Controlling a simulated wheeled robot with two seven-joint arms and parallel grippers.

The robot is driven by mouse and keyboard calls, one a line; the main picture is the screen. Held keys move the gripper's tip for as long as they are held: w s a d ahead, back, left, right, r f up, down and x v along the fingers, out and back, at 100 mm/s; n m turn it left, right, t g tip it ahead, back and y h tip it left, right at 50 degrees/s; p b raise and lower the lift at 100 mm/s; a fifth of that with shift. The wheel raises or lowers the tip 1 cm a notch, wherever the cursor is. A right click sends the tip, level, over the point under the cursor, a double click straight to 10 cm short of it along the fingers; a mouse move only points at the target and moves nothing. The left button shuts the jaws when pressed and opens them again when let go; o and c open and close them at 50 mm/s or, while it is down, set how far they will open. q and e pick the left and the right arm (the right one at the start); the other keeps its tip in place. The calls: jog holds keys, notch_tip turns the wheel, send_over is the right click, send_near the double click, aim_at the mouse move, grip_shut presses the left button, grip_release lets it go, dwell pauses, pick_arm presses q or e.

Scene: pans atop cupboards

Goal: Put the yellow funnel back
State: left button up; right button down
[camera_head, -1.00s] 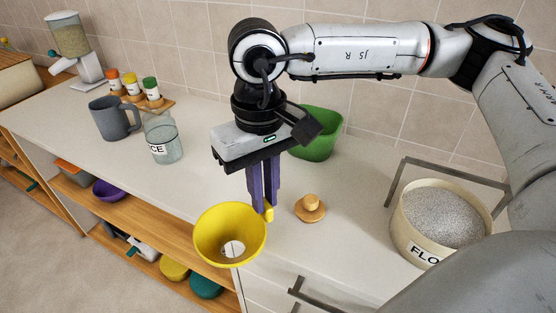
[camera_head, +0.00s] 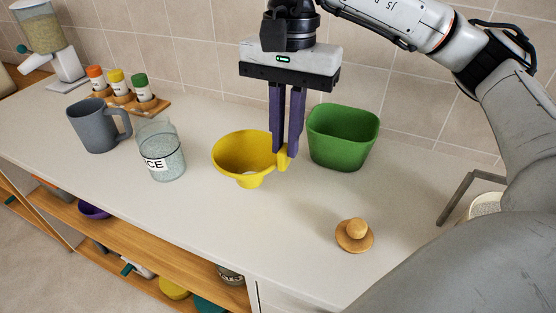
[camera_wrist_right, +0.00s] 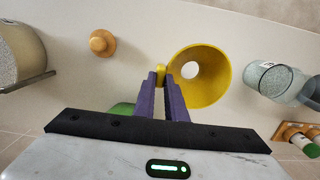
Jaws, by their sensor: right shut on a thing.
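The yellow funnel (camera_head: 240,152) is upright over the white counter, between the glass jar and the green container in the head view. My right gripper (camera_head: 284,155) points down with its purple fingers shut on the funnel's side tab. In the right wrist view, the fingers (camera_wrist_right: 162,80) pinch the small yellow tab, and the funnel (camera_wrist_right: 205,92) extends to the right of them. I cannot tell whether the funnel's spout touches the counter. My left gripper is not in view.
A green container (camera_head: 341,138) stands close right of the funnel. A glass jar of rice (camera_head: 161,160), a grey mug (camera_head: 92,127) and a spice rack (camera_head: 150,107) stand left. A wooden-knobbed lid (camera_head: 354,237) lies in front on the counter (camera_head: 225,215). Open shelves (camera_head: 150,255) are below.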

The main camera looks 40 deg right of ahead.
jog(key=shift+w+f, duration=0.1)
jog(key=shift+f, duration=2.15)
jog(key=c, duration=2.2)
grip_release()
jog(key=shift+f, duration=0.1)
jog(key=o, duration=0.4)
jog(key=r, duration=0.8)
jog(key=shift+w+d, duration=0.15)
jog(key=shift+d, duration=0.05)
